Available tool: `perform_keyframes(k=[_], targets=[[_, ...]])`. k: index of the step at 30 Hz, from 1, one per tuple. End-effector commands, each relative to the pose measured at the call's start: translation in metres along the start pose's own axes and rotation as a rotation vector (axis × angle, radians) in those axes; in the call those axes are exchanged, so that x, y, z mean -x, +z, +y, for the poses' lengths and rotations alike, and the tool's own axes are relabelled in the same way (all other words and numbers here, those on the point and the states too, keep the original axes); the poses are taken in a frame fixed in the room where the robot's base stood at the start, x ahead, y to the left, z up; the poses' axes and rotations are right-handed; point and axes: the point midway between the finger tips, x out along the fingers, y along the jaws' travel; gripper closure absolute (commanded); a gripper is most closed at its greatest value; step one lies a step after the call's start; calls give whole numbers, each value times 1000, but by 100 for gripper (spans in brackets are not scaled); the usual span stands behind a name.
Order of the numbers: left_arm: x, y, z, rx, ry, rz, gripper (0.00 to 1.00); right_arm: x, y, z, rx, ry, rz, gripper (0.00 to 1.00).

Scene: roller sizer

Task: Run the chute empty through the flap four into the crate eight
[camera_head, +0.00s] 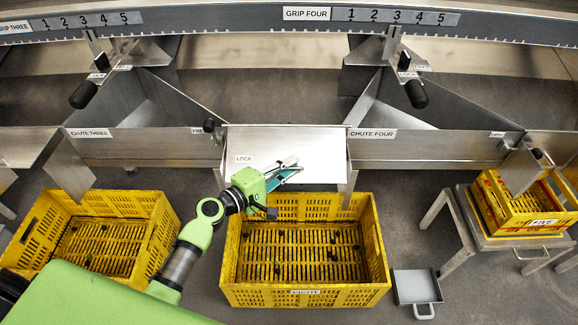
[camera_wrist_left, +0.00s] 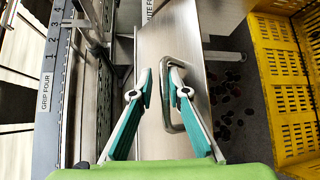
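The chute four (camera_head: 440,147) is a metal trough with a label on its front wall. Its visible floor looks bare, and its lower part is hidden by that wall. A shiny flap plate (camera_head: 310,145), labelled LOCK, sits at its left end above a yellow crate (camera_head: 376,245) whose front label is too small to read surely. A few small dark pieces lie in this crate. My left gripper (camera_head: 288,172) is at the plate's front. My right gripper is out of view.
Another yellow crate (camera_head: 160,235) stands at left below chute three (camera_head: 92,147). A yellow crate labelled FIVE (camera_head: 542,224) sits on a metal stand (camera_head: 470,235) at right. A grey handled scoop (camera_head: 416,286) lies on the floor beside the middle crate.

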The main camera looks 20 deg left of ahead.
Motion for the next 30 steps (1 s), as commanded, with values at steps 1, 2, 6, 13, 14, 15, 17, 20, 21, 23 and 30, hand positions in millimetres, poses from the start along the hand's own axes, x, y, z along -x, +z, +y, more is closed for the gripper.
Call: perform_keyframes(k=[1,2,6,13,14,15,17,20,21,23,30], targets=[[1,3,0,3,0,-7,85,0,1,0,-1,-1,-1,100],[4,3,0,3,0,-7,85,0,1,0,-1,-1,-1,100],[23,2,-2,1,-3,-4,85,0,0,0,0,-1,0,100],[72,1,-2,1,-4,-2,85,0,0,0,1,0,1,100],[78,1,-2,2,-4,-3,85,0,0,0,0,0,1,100],[86,0,-2,1,-4,-2,85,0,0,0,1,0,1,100],[96,0,-1,1,-2,-1,85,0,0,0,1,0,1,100],[108,0,-1,2,-1,-1,85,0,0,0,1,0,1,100],[112,0,-1,0,-1,-2,85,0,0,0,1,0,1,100],[116,0,-1,1,-1,-2,85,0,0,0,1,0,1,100],[121,-1,0,0,1,-1,85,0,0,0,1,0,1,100]])
